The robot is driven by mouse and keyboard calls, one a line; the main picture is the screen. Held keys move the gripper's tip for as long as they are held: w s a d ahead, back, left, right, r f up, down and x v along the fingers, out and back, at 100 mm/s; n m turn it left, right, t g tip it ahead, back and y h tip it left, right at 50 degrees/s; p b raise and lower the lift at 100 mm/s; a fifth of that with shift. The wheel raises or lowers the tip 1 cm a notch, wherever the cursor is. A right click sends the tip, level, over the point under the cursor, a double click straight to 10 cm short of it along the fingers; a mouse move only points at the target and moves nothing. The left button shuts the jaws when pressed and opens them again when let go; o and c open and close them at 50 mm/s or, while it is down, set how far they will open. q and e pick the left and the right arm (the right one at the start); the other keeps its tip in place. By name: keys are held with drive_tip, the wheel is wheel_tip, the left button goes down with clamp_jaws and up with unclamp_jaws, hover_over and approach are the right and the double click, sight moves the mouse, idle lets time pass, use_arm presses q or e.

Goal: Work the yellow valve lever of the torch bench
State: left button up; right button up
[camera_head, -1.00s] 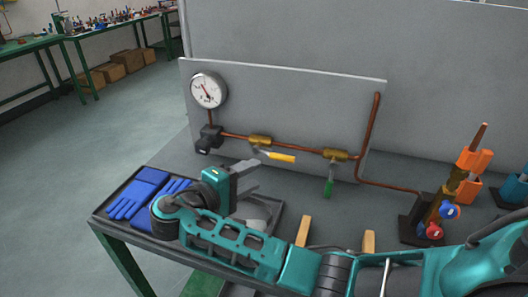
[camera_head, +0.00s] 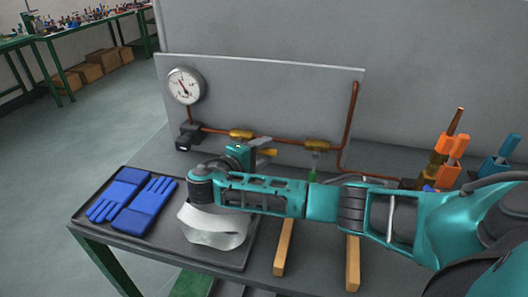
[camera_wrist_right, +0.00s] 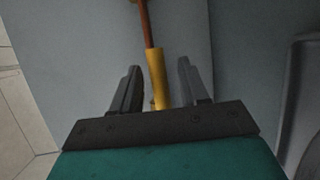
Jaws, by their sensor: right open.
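The yellow valve lever (camera_head: 269,153) shows as a short yellow tip just beside my right gripper (camera_head: 262,145) in the head view; the wrist hides the rest. Its brass valve (camera_head: 241,133) sits on the copper pipe (camera_head: 280,139) on the grey panel. My right gripper is open and also shows in the wrist view (camera_wrist_right: 158,84). There a yellow cylinder (camera_wrist_right: 157,78) with a thin brown rod appears between the fingers. I cannot tell whether it is the lever or the valve on its pipe, or whether the fingers touch it. My left gripper is out of view.
A second brass valve (camera_head: 316,144) with a green lever (camera_head: 312,174) is to the right. A pressure gauge (camera_head: 185,86) is at upper left. Blue gloves (camera_head: 132,198) and a pale band-like item (camera_head: 214,228) lie on the bench. Torches (camera_head: 449,150) stand at right.

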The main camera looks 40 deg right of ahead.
drive_tip(key=shift+w+d, duration=0.15)
drive_tip(key=shift+d, duration=0.25)
drive_tip(key=shift+c, duration=0.2)
clamp_jaws()
